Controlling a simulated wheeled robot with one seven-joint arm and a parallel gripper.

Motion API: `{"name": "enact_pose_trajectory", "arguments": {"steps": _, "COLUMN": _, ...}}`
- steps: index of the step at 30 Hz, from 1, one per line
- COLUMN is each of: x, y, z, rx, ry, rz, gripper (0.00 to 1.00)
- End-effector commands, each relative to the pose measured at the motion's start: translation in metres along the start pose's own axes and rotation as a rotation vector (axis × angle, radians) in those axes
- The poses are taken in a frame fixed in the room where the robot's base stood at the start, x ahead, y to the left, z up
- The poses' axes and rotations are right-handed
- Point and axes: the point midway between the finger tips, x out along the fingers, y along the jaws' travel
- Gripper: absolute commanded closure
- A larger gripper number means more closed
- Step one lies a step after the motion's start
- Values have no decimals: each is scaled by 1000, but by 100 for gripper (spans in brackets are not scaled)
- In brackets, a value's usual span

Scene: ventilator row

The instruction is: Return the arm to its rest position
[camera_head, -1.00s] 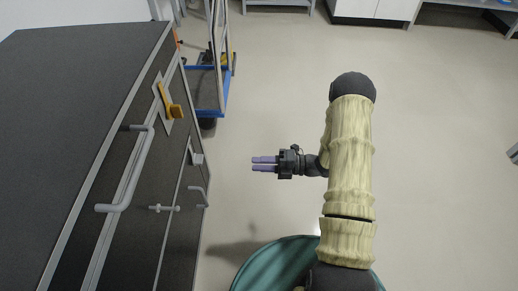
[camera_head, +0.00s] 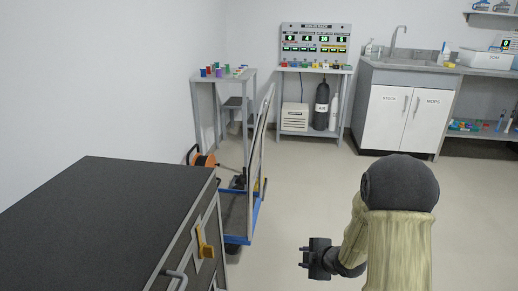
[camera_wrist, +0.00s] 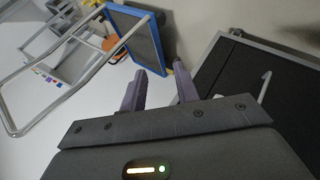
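My gripper (camera_head: 303,257) shows at the bottom of the head view, left of my arm's dark elbow and pale wood-patterned link. It points left, over open floor, to the right of the black-topped cabinet. In the wrist view its two purple fingers (camera_wrist: 160,82) stand apart with nothing between them. The gripper touches nothing that I can see.
The black-topped cabinet (camera_head: 95,215) with a yellow latch (camera_head: 205,243) fills the lower left. A blue-edged trolley (camera_head: 238,220) stands beyond it. Shelving, a gauge panel (camera_head: 315,45) and a sink unit (camera_head: 400,115) line the back. The floor at middle right is clear.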

Motion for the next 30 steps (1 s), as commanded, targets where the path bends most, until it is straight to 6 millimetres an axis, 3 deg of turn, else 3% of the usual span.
{"name": "enact_pose_trajectory", "arguments": {"steps": 1, "x": -21, "y": 11, "z": -3, "rx": 85, "ry": -64, "rz": -4, "gripper": 69}}
{"name": "enact_pose_trajectory", "arguments": {"steps": 6, "x": -81, "y": 14, "z": -4, "rx": 453, "ry": -278, "rz": -20, "gripper": 69}}
{"name": "enact_pose_trajectory", "arguments": {"steps": 15, "x": -179, "y": -20, "z": -33, "rx": 1085, "ry": -543, "rz": -42, "gripper": 69}}
{"name": "enact_pose_trajectory", "arguments": {"steps": 24, "x": -241, "y": -58, "z": -74, "rx": 1513, "ry": -679, "rz": -90, "gripper": 69}}
{"name": "enact_pose_trajectory", "arguments": {"steps": 30, "x": -262, "y": -40, "z": -83, "rx": 1524, "ry": -687, "rz": -94, "gripper": 69}}
